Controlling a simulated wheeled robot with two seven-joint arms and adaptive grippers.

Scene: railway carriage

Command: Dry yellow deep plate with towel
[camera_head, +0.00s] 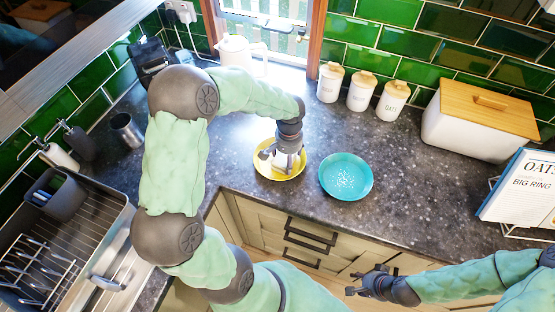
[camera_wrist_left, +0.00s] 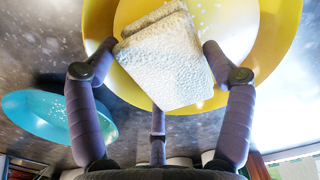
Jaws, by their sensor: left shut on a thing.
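A yellow deep plate (camera_head: 262,169) lies on the dark counter near the corner, and it fills much of the left wrist view (camera_wrist_left: 270,40). My left gripper (camera_head: 284,160) reaches down into it from above. Its fingers are shut on a folded white towel (camera_wrist_left: 165,62), which is over the inside of the plate. In the head view the towel is mostly hidden by the gripper. Pale droplet-like spots show on the plate's inside in the wrist view. My right gripper (camera_head: 364,285) is in front of the cabinets, away from the plate; its fingers are too small to judge.
A blue plate (camera_head: 346,176) with pale spots lies just right of the yellow plate. Three white canisters (camera_head: 361,91), a bread box (camera_head: 478,122) and a white kettle (camera_head: 238,55) stand behind. A sink with a rack (camera_head: 40,270) is at left.

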